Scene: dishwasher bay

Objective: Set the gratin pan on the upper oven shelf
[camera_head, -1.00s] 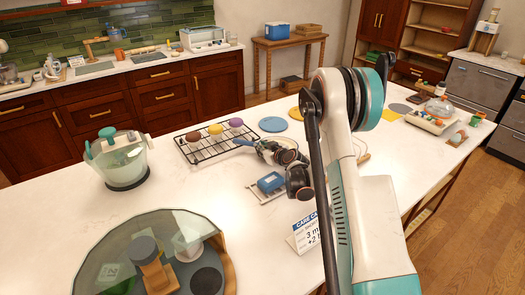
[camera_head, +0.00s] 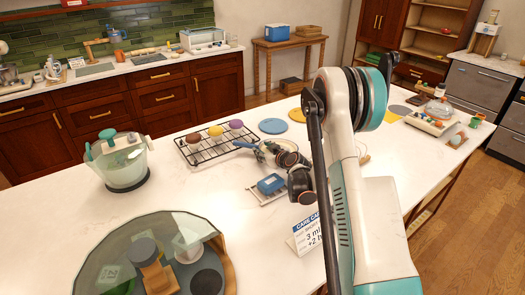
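My gripper (camera_head: 284,156) is low over the middle of the white counter, small and partly hidden by my own arm. Its fingers are at a round, pale-centred dish (camera_head: 266,150) with a blue handle-like part (camera_head: 244,144) reaching left. I cannot tell whether this is the gratin pan, nor whether the fingers touch it or are open or shut. An oven with an upper shelf cannot be made out. Grey appliance fronts (camera_head: 478,92) stand at the far right, closed.
A black wire rack (camera_head: 208,152) with three cupcakes lies left of my gripper. A blue block on a small tray (camera_head: 270,184), a care card (camera_head: 307,236) and a glass-covered round stand (camera_head: 90,255) are nearer. Counter between is clear.

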